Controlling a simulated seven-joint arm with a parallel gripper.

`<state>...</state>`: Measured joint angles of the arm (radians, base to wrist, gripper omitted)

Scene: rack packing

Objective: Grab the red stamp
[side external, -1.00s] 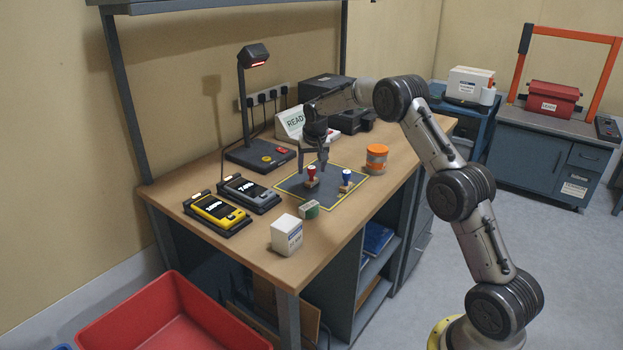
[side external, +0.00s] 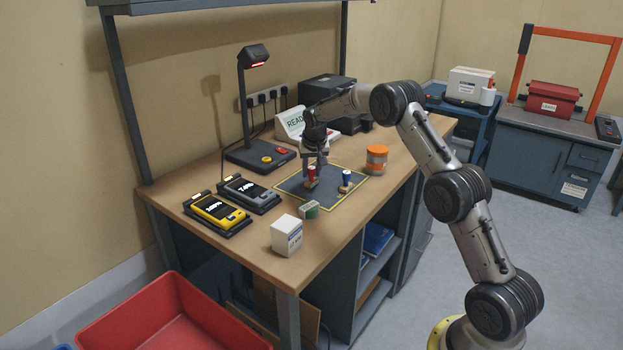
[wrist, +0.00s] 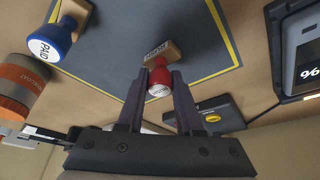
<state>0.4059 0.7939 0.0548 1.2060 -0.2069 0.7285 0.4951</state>
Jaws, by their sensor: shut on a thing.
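The red stamp (side external: 311,176) has a red knob and a wooden base, and stands on the dark mat with a yellow border (side external: 338,194). My gripper (side external: 312,172) is over it from above, with its fingers around the red knob. In the wrist view the red knob (wrist: 159,82) is between my two fingertips (wrist: 160,76), and its wooden base (wrist: 162,50) shows beyond them. The gripper is shut on the stamp. The stamp's base appears to rest on the mat.
A blue stamp (side external: 346,177) stands on the mat to the right. An orange and grey tin (side external: 377,158) stands behind it. A white box (side external: 286,235) and a small green and white item (side external: 308,209) are in front. Two handheld devices (side external: 249,193) (side external: 215,212) lie left.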

